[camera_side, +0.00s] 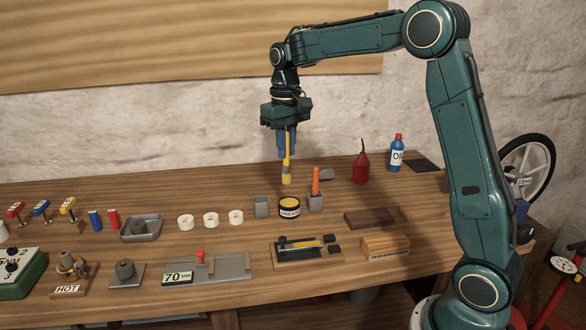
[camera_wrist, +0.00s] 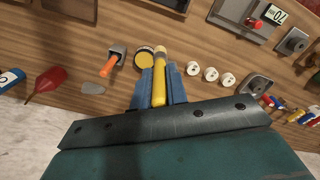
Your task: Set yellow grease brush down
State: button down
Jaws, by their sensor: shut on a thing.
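The yellow grease brush (camera_side: 287,160) is upright in my gripper (camera_side: 287,146), its wider end pointing down, above the bench just behind the grease tin. My gripper is shut on it. In the wrist view the yellow brush (camera_wrist: 160,78) lies between the blue fingers of my gripper (camera_wrist: 159,88). The grease tin (camera_side: 289,208) has a yellow top and a black label band. A small grey holder (camera_side: 262,207) stands to its left, empty as far as I can see. Another grey holder (camera_side: 316,203) to the right has an orange-handled tool (camera_side: 315,180) in it.
Several white rings (camera_side: 211,219) and a grey tray (camera_side: 141,228) are to the left. A red oil bottle (camera_side: 361,168) and blue oil can (camera_side: 397,154) stand at the back right. Fixtures fill the front; some bare wood (camera_side: 225,190) lies behind the rings.

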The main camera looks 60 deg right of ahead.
jog(key=w+d+r, duration=0.1)
jog(key=w+r, duration=0.1)
jog(key=w, duration=0.3)
jog(key=w+d+r+n, duration=0.1)
jog(key=w+r, duration=0.2)
jog(key=w, duration=0.2)
jog(key=shift+w+r, duration=0.3)
jog(key=shift+r, duration=0.05)
jog(key=shift+d, duration=0.1)
notch_tip(320, 180, down, 16)
dwell(0.8)
jog(key=shift+f, duration=2)
jog(key=shift+f, duration=0.1)
jog(key=c, duration=1.4)
grip_release()
